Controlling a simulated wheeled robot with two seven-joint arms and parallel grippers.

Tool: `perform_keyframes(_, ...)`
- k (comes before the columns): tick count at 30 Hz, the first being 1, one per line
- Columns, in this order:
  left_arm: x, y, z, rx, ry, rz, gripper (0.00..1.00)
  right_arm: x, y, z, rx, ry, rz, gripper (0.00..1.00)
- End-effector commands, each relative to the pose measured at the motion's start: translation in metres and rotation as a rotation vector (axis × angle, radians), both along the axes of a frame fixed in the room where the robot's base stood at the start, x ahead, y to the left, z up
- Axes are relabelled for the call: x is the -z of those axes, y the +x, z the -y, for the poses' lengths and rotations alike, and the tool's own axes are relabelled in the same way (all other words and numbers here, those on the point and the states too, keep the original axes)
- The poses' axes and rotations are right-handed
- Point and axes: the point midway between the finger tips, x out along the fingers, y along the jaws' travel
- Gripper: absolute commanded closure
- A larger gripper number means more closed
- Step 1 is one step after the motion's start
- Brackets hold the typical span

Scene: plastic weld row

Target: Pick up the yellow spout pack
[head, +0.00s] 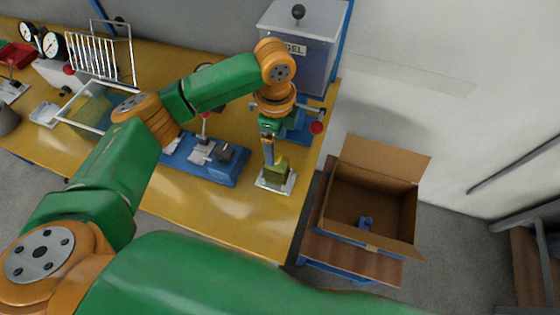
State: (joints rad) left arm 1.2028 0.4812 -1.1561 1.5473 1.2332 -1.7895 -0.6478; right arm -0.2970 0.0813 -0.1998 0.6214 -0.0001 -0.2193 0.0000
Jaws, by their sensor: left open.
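The yellow spout pack (278,174) looks like a small olive-yellow block. It is on a pale metal plate (263,184) near the right end of the yellow bench. My left gripper (269,158) points down right at the pack, with its arm reaching over the bench from the left. The gripper is open, and its fingers overlap the pack's upper left part in the head view. I cannot tell whether they touch it. The far side of the pack is hidden. My right gripper is out of view.
A blue fixture (228,172) stands just left of the plate, and a grey labelled box (300,52) is behind. An open cardboard box (340,212) with a small blue item stands right of the bench. The bench (240,220) is clear in front.

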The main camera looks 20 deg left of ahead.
Motion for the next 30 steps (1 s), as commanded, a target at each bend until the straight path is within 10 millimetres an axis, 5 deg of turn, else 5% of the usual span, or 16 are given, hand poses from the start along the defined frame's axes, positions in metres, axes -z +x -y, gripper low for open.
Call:
perform_keyframes(9,0.054,-0.007,0.003,0.000,0.001,-0.001,0.15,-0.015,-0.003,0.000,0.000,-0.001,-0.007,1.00)
perform_keyframes(16,0.059,-0.006,0.003,0.001,0.001,0.002,0.15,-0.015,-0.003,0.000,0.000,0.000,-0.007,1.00)
perform_keyframes(26,0.058,-0.006,0.003,0.001,0.001,0.002,1.00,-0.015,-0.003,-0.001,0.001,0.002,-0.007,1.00)
perform_keyframes(30,0.058,-0.006,0.003,0.001,0.001,0.002,1.00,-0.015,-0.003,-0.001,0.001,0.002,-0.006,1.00)
